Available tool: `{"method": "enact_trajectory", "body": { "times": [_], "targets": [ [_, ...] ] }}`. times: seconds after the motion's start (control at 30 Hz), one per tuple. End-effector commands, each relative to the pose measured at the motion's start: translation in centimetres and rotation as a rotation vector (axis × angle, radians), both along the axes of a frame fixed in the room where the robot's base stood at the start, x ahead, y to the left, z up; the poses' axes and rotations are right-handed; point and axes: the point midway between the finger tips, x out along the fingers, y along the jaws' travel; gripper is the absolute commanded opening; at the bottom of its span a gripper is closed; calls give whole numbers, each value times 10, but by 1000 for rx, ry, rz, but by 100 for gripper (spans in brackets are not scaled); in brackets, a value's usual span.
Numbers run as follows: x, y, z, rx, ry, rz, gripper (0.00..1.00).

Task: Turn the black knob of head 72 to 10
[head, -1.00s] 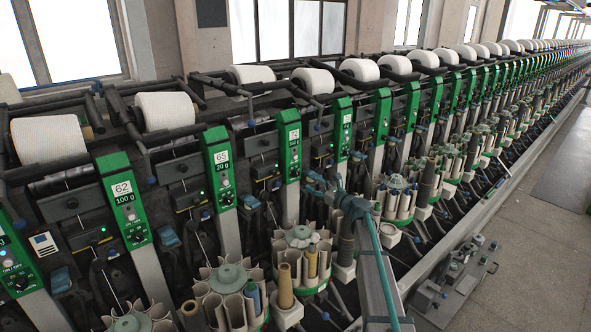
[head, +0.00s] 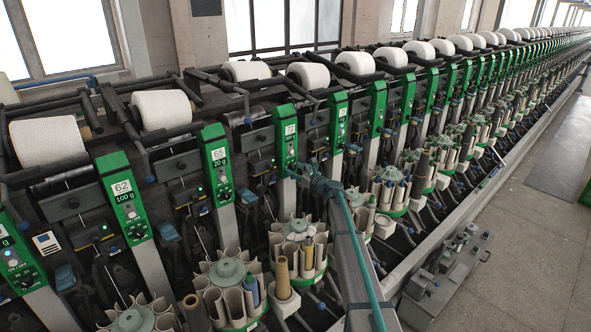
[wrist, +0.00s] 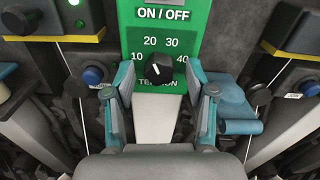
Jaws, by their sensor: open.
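The green panel of head 72 (head: 287,139) stands in the middle of the head view, its lower end beside my gripper (head: 296,174). In the wrist view the panel's dial shows 10, 20, 30 and 40 around the black knob (wrist: 158,68), with TENSION printed below. The knob has a small white mark; I cannot tell exactly which number it points to. My gripper (wrist: 160,72) is open, with one teal finger on each side of the knob and a gap to it on both sides. The knob is hidden in the head view.
Neighbouring heads 65 (head: 217,155) and 62 (head: 122,190) have similar green panels. Round bobbin magazines (head: 228,275) stand below and in front. In the wrist view, blue buttons (wrist: 92,75) and dark boxes flank the panel.

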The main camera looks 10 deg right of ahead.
Motion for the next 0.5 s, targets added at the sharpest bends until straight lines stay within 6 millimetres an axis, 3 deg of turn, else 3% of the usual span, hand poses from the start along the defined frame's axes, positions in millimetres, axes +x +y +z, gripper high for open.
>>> {"method": "enact_trajectory", "body": {
  "times": [0.2,0.5],
  "targets": [
    [0,0,0,0,0,0,56],
    [0,0,0,0,0,0,6]
  ]
}}
